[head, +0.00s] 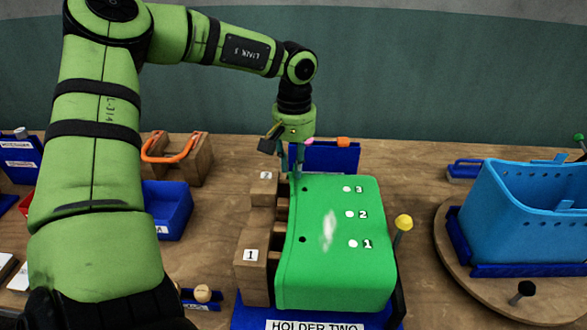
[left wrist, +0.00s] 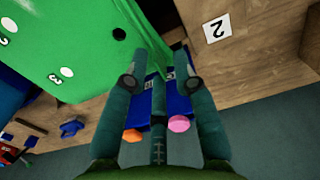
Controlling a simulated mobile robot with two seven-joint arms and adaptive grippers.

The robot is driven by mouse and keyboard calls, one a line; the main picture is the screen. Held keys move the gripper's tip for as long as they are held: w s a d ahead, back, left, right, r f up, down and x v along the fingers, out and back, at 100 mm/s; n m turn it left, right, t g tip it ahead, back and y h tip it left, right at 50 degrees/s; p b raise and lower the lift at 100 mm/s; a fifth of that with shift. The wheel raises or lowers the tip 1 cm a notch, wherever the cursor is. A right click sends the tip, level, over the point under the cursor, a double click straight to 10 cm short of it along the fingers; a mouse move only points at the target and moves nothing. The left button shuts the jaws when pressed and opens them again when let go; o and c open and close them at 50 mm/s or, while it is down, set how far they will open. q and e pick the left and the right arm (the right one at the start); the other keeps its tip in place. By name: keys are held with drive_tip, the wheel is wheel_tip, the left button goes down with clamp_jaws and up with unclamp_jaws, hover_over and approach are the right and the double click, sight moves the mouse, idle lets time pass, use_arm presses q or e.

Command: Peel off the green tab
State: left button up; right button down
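The green tab cannot be told apart from the green cover (head: 325,255), which is draped over a holder and bears white dots numbered 1 to 3, black dots and a pale smear. My left gripper (head: 293,166) is at the cover's far left corner, pointing down. In the left wrist view my left gripper's (left wrist: 160,56) teal fingers are apart, with a gap between them. A narrow corner of the green cover (left wrist: 110,50) shows between the fingertips; I cannot tell whether they touch it. My right gripper is not in view.
Wooden blocks (head: 255,225) stand along the cover's left side. A blue bin (head: 335,158) stands behind it. A yellow-knobbed lever (head: 403,223) is at its right. A blue crate (head: 520,220) sits on a round wooden board at right. A blue tray (head: 166,211) lies left.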

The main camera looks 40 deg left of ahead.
use_arm(q)
clamp_jaws()
drive_tip(key=shift+r, duration=0.4)
drive_tip(key=shift+r+p, duration=1.9)
drive_tip(key=shift+r, duration=0.8)
